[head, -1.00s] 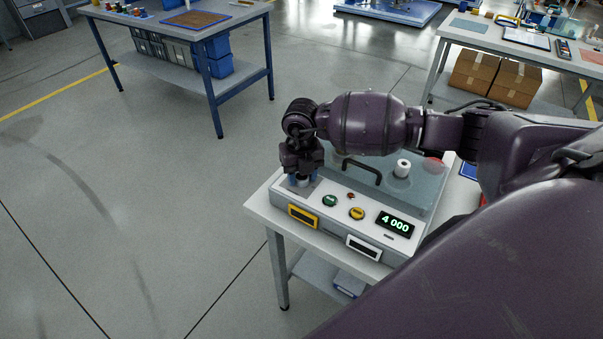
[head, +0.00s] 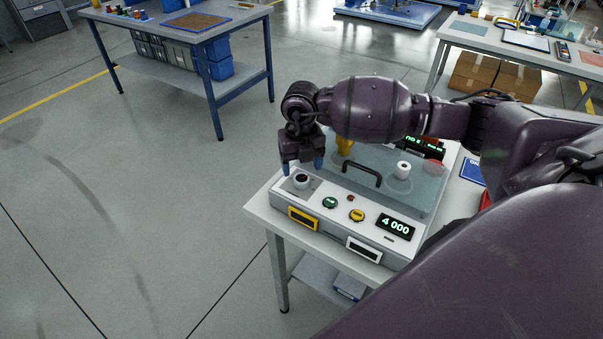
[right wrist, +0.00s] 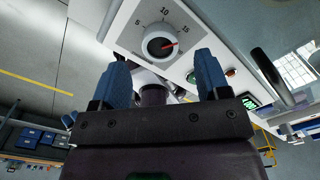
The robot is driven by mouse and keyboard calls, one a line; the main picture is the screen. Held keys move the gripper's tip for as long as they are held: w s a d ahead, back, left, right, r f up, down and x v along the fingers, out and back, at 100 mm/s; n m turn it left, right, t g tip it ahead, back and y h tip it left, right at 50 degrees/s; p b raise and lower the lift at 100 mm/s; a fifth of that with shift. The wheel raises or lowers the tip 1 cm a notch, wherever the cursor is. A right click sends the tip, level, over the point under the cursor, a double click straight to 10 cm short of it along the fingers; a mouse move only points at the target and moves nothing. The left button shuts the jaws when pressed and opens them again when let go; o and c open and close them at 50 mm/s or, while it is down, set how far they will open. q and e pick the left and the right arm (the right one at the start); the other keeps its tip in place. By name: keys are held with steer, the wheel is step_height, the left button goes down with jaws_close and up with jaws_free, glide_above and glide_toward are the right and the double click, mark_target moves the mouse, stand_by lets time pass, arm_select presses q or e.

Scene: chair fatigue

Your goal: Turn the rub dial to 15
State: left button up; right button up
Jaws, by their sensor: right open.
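The rub dial (head: 302,181) is a small round knob with a dark top on the left end of the sloped front panel. My right gripper (head: 303,165) is open and empty, just above and behind the dial. In the right wrist view its blue fingers (right wrist: 162,70) are apart from the knob. My left gripper is not in view.
The panel has a green button (head: 330,202), a yellow button (head: 357,215) and a display reading 4 000 (head: 395,226). A clear cover with a black handle (head: 361,174) stands behind. Open floor lies left of the table (head: 262,207).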

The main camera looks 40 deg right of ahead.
mark_target(301, 177)
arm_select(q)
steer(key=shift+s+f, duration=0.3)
arm_select(e)
step_height(301, 177, up, 7)
steer(key=shift+f, duration=0.2)
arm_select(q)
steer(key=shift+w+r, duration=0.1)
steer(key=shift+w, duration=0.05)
